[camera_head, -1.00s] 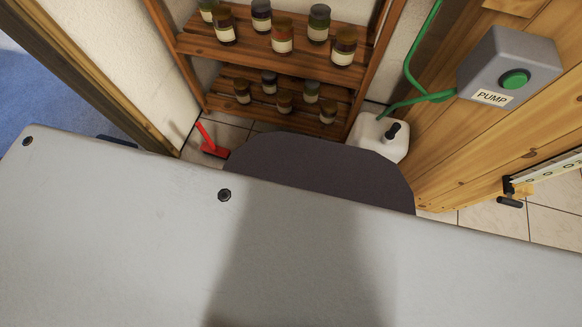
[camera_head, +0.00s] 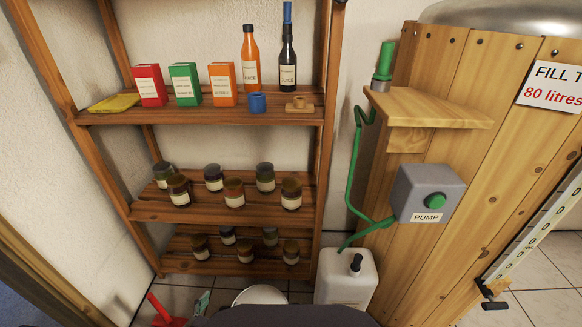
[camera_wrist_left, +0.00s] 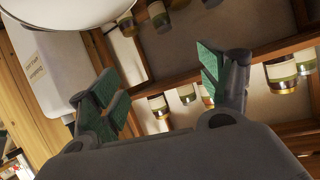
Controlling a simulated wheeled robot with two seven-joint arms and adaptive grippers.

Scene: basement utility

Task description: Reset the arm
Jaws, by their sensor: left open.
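My left gripper (camera_wrist_left: 157,82) shows in the left wrist view with its two green-padded fingers spread apart. Nothing is between them. Behind the fingers are shelf boards and several jars, seen upside down. In the head view only a small teal piece, which looks like a fingertip of the left gripper (camera_head: 202,303), shows at the bottom edge. The rest of the left arm is hidden or out of frame there. My right gripper is in neither view.
A wooden shelf (camera_head: 225,211) holds jars, boxes and bottles. A white round thing (camera_head: 260,295) and a white jug (camera_head: 346,277) stand low before and beside it. A grey pump box (camera_head: 428,193) is on the wooden panelling at right. A red tool (camera_head: 165,312) lies at bottom left.

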